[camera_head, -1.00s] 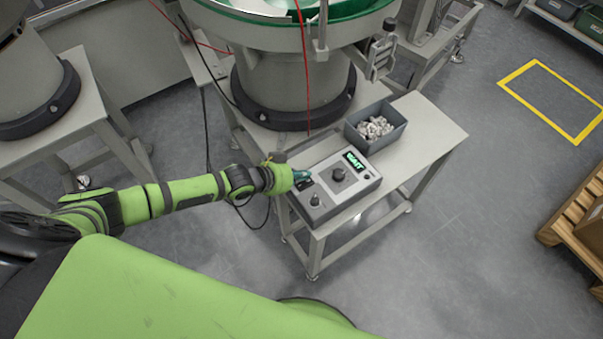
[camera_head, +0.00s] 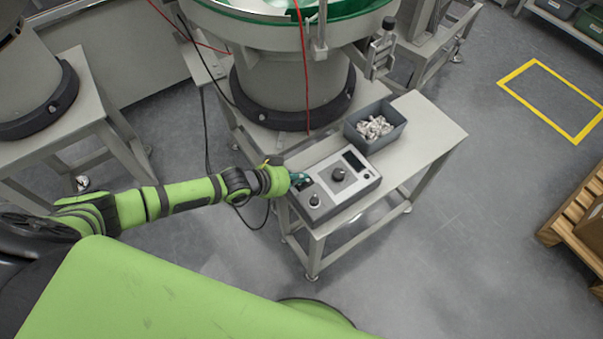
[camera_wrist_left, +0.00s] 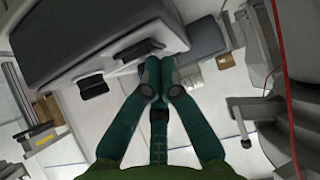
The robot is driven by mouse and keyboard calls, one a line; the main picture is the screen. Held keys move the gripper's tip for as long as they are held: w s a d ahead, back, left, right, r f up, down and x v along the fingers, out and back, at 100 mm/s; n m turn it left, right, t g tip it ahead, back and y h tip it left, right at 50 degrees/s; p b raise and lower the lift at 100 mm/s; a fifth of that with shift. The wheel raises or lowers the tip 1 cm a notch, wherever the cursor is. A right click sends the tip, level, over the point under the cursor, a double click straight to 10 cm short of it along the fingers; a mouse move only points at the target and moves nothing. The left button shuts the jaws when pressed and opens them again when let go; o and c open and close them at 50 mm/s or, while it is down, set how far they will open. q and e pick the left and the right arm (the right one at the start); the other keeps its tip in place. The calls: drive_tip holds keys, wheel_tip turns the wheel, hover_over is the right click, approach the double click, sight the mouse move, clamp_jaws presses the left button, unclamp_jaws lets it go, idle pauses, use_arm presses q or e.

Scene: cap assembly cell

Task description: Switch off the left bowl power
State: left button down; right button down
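The grey control box (camera_head: 345,199) sits on the stand beside the vibrating bowl feeder (camera_head: 290,93). Its display (camera_head: 354,161) is dark. A large black knob (camera_head: 338,174) and a smaller knob (camera_head: 314,200) are on its top face. My left gripper (camera_head: 303,179) is at the box's left corner, over a dark switch area mostly hidden by the fingers. In the left wrist view, the teal fingers (camera_wrist_left: 159,70) are together with nothing seen between them, close to a black part (camera_wrist_left: 139,50) on the box; contact cannot be told. My right gripper is not in view.
A grey bin (camera_head: 390,139) of small pale metal-like parts stands behind the box. A red cable (camera_head: 303,60) hangs in front of the feeder. The stand's right end (camera_head: 435,125) is bare. Another feeder stand (camera_head: 88,90) is at the left.

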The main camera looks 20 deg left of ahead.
use_arm(q)
drive_tip(key=shift+s+a+f, duration=0.2)
drive_tip(key=shift+s+f, duration=0.05)
drive_tip(key=shift+s, duration=0.05)
drive_tip(key=r+p, duration=0.4)
drive_tip(key=r, duration=0.1)
drive_tip(key=shift+s+a+r+p, duration=0.1)
drive_tip(key=shift+s+a+p, duration=0.1)
drive_tip(key=shift+s+p, duration=0.15)
drive_tip(key=v, duration=0.9)
drive_tip(key=shift+b, duration=0.4)
